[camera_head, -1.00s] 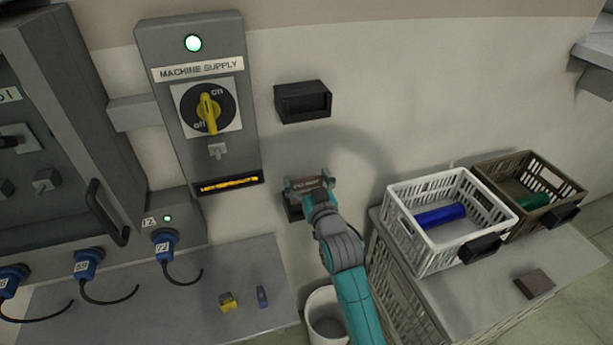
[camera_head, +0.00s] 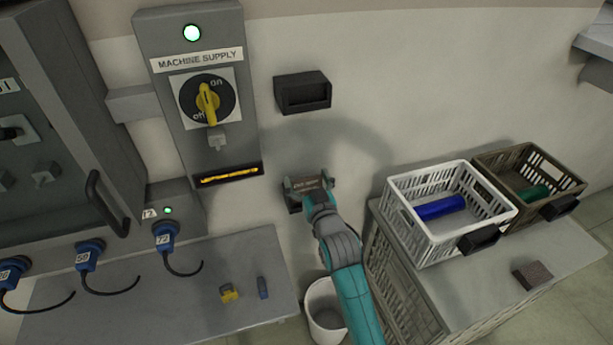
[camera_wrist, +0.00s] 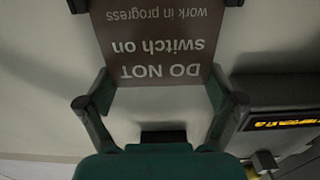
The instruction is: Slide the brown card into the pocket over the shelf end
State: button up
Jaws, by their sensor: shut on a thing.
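The brown card (camera_wrist: 155,45) reads "DO NOT switch on, work in progress", upside down in the wrist view. My gripper (camera_wrist: 160,84) is shut on its sides near the "DO NOT" end. In the head view the card (camera_head: 307,183) is small, with my gripper (camera_head: 309,190) on it at the wall. A dark pocket (camera_head: 293,207) shows partly behind the gripper, above the right end of the grey shelf. Dark pocket corners (camera_wrist: 76,5) flank the card's far end in the wrist view. I cannot tell how deep the card sits in the pocket.
Another dark pocket (camera_head: 303,93) hangs higher on the wall. The machine supply box (camera_head: 200,60), its switch on "on", is at the left. A white crate (camera_head: 470,195), a brown crate (camera_head: 545,205) and a white bin (camera_head: 325,308) stand at the right and below.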

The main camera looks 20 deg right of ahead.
aim_at(307, 188)
jog(key=shift+f, duration=0.15)
jog(key=shift+f, duration=0.9)
jog(key=shift+f, duration=0.5)
dwell(0.4)
jog(key=o, duration=0.6)
jog(key=s, duration=1.2)
